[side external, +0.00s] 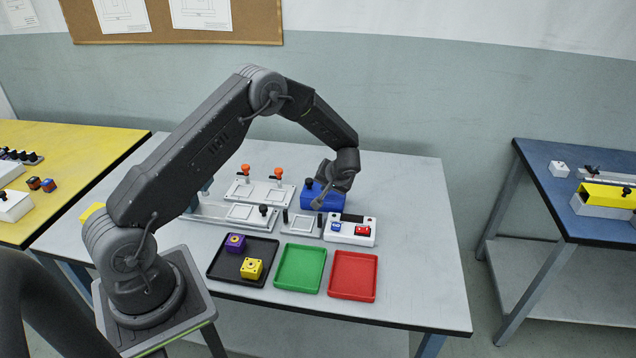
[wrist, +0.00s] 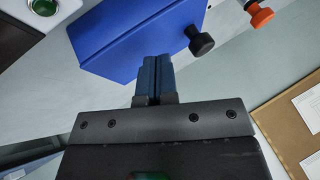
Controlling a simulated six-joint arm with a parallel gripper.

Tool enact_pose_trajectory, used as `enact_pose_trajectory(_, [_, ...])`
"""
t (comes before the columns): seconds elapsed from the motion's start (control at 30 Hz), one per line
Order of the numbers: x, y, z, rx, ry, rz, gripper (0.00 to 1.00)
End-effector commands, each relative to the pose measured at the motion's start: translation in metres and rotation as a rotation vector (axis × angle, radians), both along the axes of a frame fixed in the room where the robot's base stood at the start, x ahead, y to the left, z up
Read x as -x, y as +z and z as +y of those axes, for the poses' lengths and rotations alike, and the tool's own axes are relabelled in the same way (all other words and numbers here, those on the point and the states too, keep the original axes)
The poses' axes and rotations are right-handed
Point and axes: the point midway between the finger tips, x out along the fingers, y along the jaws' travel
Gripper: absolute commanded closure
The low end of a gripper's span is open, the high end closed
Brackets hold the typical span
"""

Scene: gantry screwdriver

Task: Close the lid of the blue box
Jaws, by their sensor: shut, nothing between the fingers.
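The blue box (side external: 322,198) stands on the grey table just behind the white button unit. In the side view my gripper covers part of its right side. In the wrist view the blue box (wrist: 140,38) fills the top middle, with a black knob (wrist: 201,43) on it. I cannot tell for sure how far its lid is open. My gripper (wrist: 155,60) has its two fingers together with nothing between them. The fingertips overlap the box's near edge in the wrist view; I cannot tell whether they touch it.
A white button unit (side external: 351,239) is in front of the box. Black (side external: 217,276), green (side external: 300,269) and red (side external: 353,276) trays lie nearer the front edge. The black tray holds purple and yellow cubes. Fixtures with orange knobs (side external: 277,173) stand left. Table right is clear.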

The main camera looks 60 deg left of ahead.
Motion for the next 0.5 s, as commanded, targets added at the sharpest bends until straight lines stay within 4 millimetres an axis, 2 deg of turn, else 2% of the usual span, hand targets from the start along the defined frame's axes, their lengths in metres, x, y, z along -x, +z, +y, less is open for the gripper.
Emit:
enact_pose_trajectory(0.03, [-0.007, 0.001, -0.012, 0.001, -0.006, -0.003, 1.0])
enact_pose_trajectory(0.2, [-0.002, 0.037, -0.034, 0.001, -0.005, -0.006, 1.0])
enact_pose_trajectory(0.4, [0.0, 0.066, -0.056, 0.002, -0.006, -0.006, 1.0])
enact_pose_trajectory(0.5, [0.001, 0.074, -0.063, 0.001, -0.005, -0.005, 1.0])
